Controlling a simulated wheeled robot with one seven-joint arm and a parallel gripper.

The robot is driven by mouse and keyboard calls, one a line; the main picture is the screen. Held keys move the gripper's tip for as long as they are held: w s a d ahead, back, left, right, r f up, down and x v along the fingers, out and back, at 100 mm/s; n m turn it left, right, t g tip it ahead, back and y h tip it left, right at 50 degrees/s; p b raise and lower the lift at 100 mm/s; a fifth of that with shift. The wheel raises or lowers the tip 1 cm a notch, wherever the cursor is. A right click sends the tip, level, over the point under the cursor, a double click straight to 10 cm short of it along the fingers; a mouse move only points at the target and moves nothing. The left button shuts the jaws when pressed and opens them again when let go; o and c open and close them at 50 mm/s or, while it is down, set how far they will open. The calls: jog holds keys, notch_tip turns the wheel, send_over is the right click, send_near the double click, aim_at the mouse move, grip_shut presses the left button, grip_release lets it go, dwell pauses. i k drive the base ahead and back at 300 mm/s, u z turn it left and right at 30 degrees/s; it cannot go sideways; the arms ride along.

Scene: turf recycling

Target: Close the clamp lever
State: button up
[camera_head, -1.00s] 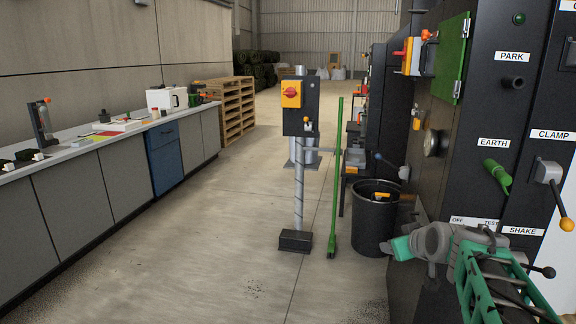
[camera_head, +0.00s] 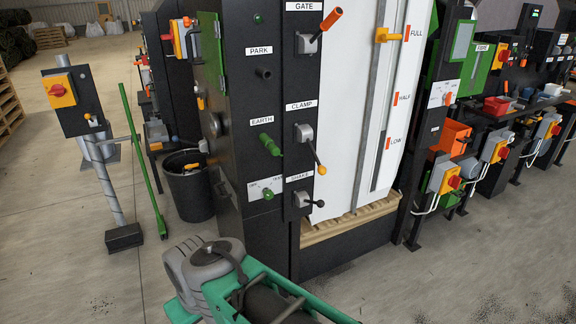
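The clamp lever (camera_head: 314,151) is on the dark machine panel under the white CLAMP label (camera_head: 301,105). It has a grey pivot block and a thin rod with an orange-yellow knob; the rod slants down to the right. My arm shows at the bottom centre, in front of and below the panel and apart from the lever. Its grey and green links are visible, but I cannot make out the gripper fingers.
The gate lever (camera_head: 321,29) with an orange handle is above, and the shake lever (camera_head: 308,200) is below. A green earth handle (camera_head: 270,145) is to the left. A black bin (camera_head: 188,190) and post stand left. Floor is clear in front.

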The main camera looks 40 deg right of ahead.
aim_at(322, 170)
jog(key=z, duration=1.45)
jog(key=k, duration=0.65)
jog(key=u, duration=0.15)
jog(key=i, duration=0.65)
jog(key=u, duration=0.85)
jog(key=i, duration=0.35)
jog(key=u, duration=0.3)
